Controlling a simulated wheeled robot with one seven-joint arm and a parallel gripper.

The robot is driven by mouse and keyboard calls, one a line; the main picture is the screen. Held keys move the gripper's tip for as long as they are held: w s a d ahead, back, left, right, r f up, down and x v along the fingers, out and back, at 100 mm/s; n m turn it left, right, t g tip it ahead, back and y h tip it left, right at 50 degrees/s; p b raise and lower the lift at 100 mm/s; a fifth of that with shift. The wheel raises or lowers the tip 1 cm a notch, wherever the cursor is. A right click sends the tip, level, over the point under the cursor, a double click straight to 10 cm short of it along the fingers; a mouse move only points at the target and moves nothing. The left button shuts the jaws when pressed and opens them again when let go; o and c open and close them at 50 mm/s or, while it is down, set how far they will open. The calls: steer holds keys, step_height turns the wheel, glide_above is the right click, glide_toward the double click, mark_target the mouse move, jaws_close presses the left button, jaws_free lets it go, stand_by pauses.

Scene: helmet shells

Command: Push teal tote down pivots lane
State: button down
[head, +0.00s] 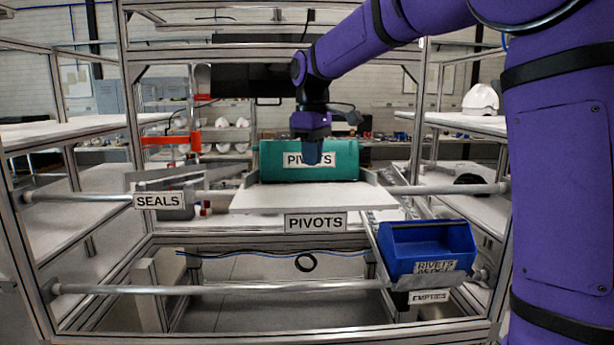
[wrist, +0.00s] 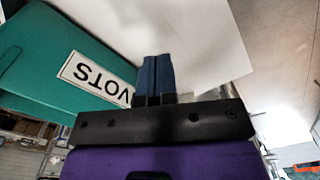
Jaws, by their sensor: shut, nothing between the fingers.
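The teal tote (head: 345,162) stands on the pivots lane, behind a white board (head: 300,198) that carries the PIVOTS sign (head: 316,223) on its front edge. The tote's front label reads PIVOTS and is partly covered by my gripper (head: 312,160). My gripper hangs pointing down in front of the tote's front face, with its blue fingers together and empty. In the wrist view the tote (wrist: 60,60) fills the upper left with its label, and the closed fingers (wrist: 155,78) are beside the label's end. I cannot tell whether the fingers touch the tote.
A blue tote (head: 425,248) labelled RIVETS sits on the lower right lane, above the EMPTIES sign (head: 430,296). The SEALS lane sign (head: 159,201) is at left. Metal rails flank the pivots lane. A white helmet shell (head: 481,100) rests on the right bench.

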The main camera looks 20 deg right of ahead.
steer(key=shift+s+a+r, duration=0.1)
steer(key=shift+s+r, duration=0.15)
steer(key=shift+r, duration=0.45)
steer(key=shift+s+a+r, duration=0.1)
steer(key=shift+s+r, duration=0.15)
steer(key=shift+r, duration=0.45)
steer(key=shift+s+a+r, duration=0.1)
steer(key=shift+s+r, duration=0.15)
steer(key=shift+r, duration=0.45)
steer(key=s+d+f+m+t, duration=0.1)
steer(key=s+f+m, duration=0.1)
steer(key=s, duration=0.8)
steer(key=s+d+f+m+t, duration=0.1)
steer(key=s+f+m+t, duration=0.1)
steer(key=s+f, duration=0.3)
steer(key=s+d+f+m+t, duration=0.2)
steer(key=s+f+m, duration=0.1)
steer(key=s, duration=1.1)
steer(key=shift+s+f+m, duration=0.25)
steer(key=shift+s+m, duration=0.05)
steer(key=shift+m, duration=0.4)
